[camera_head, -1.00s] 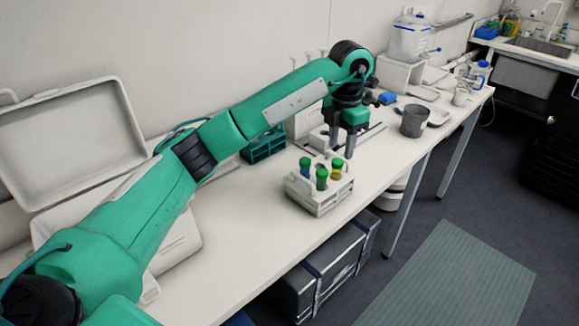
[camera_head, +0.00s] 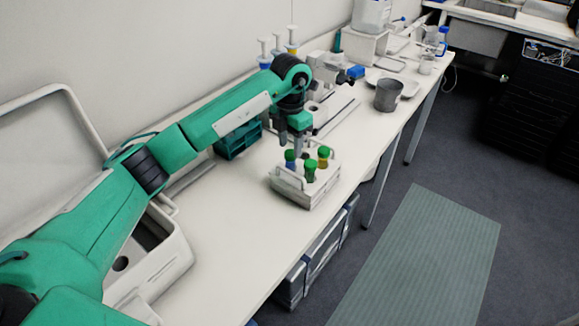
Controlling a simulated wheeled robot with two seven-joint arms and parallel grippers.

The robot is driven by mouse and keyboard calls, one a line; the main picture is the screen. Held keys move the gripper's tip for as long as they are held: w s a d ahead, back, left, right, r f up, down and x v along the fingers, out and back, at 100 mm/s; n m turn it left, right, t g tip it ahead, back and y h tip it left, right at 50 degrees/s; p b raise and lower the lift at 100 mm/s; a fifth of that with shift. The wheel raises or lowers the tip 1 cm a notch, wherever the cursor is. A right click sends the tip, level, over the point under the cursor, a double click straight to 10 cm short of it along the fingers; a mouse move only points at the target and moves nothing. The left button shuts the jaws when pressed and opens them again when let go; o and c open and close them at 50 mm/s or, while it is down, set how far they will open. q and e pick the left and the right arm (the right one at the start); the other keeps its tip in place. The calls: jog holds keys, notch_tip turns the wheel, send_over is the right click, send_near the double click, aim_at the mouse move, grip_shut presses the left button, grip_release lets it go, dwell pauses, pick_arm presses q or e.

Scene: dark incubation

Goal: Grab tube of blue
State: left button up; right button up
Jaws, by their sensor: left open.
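A white tube rack (camera_head: 303,195) stands on the bench and holds several capped tubes. A green-capped tube (camera_head: 310,170) stands at the front, and a green-capped tube with yellow (camera_head: 323,158) stands to the right. My left gripper (camera_head: 291,144) points down with its jaws apart, just over and behind the blue-capped tube. It appears empty; whether a finger touches the cap cannot be told. My right gripper is not in view.
A teal rack (camera_head: 238,142) stands behind on the left. The bench front around the tube rack is clear.

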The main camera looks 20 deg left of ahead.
aim_at(291, 153)
pick_arm(q)
jog(key=shift+d+f, duration=0.1)
jog(key=shift+f, duration=0.05)
jog(key=shift+f+p, duration=0.3)
jog(key=shift+p, duration=0.05)
notch_tip(291, 153, down, 3)
jog(key=shift+s+f+p, duration=0.15)
jog(key=shift+p, duration=0.65)
jog(key=shift+f, duration=0.6)
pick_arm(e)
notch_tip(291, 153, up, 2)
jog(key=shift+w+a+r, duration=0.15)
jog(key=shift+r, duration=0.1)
pick_arm(q)
jog(key=c, duration=0.7)
jog(key=shift+c, duration=0.2)
jog(key=shift+r, duration=0.1)
